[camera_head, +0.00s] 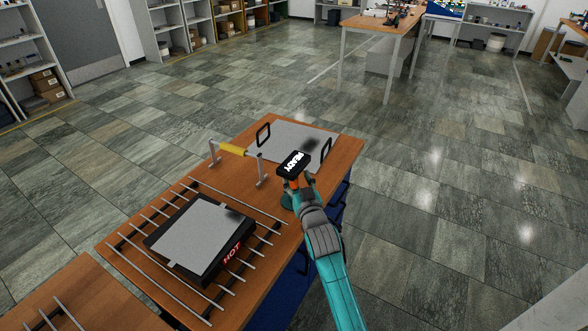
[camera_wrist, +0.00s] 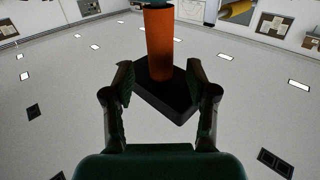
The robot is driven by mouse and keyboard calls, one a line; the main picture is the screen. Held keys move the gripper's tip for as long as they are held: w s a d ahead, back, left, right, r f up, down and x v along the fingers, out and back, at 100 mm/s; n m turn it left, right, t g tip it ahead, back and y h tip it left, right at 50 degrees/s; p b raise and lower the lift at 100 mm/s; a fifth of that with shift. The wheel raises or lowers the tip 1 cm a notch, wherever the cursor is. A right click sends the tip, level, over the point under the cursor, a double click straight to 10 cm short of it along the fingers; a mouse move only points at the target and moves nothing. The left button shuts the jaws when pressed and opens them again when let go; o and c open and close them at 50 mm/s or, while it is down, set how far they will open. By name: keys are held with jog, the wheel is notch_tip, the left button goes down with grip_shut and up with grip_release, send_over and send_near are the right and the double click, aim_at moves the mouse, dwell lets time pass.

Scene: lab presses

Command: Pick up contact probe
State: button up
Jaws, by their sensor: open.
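The contact probe has an orange handle and a black head with a lit READY display (camera_head: 294,165). My gripper (camera_wrist: 160,75) is open, one finger on each side, with no clear contact. In the head view my gripper (camera_head: 306,185) is close against the probe and partly hidden. How deep the handle sits between the fingertips is unclear.
The wooden table (camera_head: 262,284) holds a black press plate (camera_head: 212,273) marked HOT, with a grey sheet (camera_head: 190,240) on it, among metal rods. Behind are a yellow bar (camera_head: 233,149) on stands and a grey plate (camera_head: 270,140) with black handles. Open floor lies to the right.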

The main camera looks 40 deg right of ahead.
jog(key=shift+x, duration=1.8)
jog(key=shift+r, duration=0.1)
grip_shut()
